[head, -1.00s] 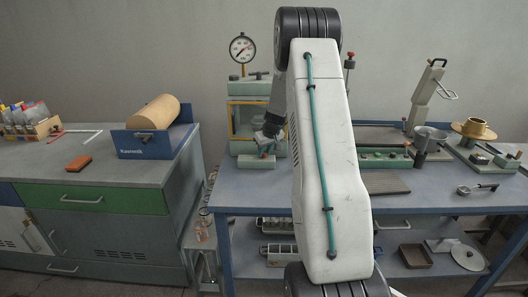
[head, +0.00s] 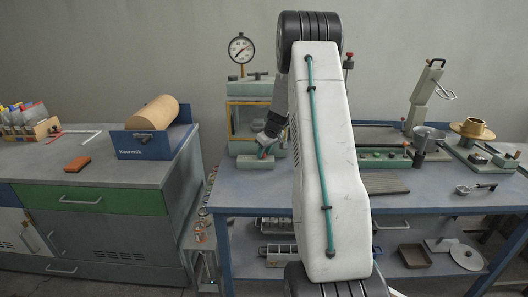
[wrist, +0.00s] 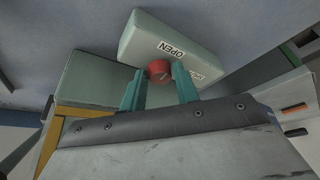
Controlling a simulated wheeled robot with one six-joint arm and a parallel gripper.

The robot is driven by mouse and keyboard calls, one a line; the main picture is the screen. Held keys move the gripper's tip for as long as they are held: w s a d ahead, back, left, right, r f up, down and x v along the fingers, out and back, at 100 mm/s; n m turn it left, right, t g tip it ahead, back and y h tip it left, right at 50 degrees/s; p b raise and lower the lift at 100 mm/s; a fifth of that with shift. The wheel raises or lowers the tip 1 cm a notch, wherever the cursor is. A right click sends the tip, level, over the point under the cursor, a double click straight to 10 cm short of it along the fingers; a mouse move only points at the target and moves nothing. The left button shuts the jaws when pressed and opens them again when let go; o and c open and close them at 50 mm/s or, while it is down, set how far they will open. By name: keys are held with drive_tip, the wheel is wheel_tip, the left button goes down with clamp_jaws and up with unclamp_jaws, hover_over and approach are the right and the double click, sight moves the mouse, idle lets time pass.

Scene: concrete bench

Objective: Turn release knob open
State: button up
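The red release knob (wrist: 159,71) sits on a pale green block (wrist: 160,35) in the wrist view. A white label reading OPEN (wrist: 171,49) is beside the knob, and a second label (wrist: 195,74) is partly hidden by a finger. My gripper (wrist: 160,68) has its two teal fingers on either side of the knob, with the tips against it. The block looks tilted in the wrist view. In the head view my gripper (head: 265,146) is at the front of the press-like device (head: 245,115), and the knob is too small to make out.
A pressure gauge (head: 241,49) stands on top of the device. A blue holder with a tan roll (head: 155,112) is on the left cabinet. To the right on the blue bench (head: 410,193) are a lever tool (head: 426,90), a metal cup (head: 430,135) and a brass piece (head: 473,129). The bench front is mostly clear.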

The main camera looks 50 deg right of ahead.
drive_tip(key=shift+o, duration=1.2)
drive_tip(key=v, duration=0.7)
drive_tip(key=shift+s+r, duration=0.25)
drive_tip(key=shift+r, duration=0.1)
